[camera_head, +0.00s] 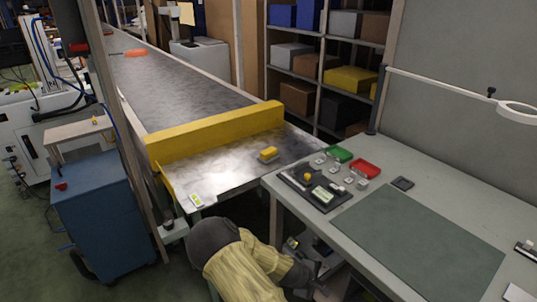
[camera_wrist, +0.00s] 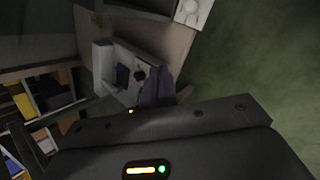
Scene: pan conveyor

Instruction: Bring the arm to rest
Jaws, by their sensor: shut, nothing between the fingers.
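My arm, with a dark rounded joint and a yellow-patterned link, is folded low at the bottom middle of the head view. My gripper (camera_head: 316,272) is at its end, low beside the workbench (camera_head: 276,190) and below the level of its top. In the wrist view my gripper (camera_wrist: 158,84) shows as dark fingers beyond the wrist body, shut and empty. Its fingertips are dim and partly hard to make out.
A conveyor (camera_head: 180,85) with a yellow barrier (camera_head: 215,137) runs to the back left. A yellow block (camera_head: 268,153) lies on its near plate. A blue cabinet (camera_head: 105,225) stands left.

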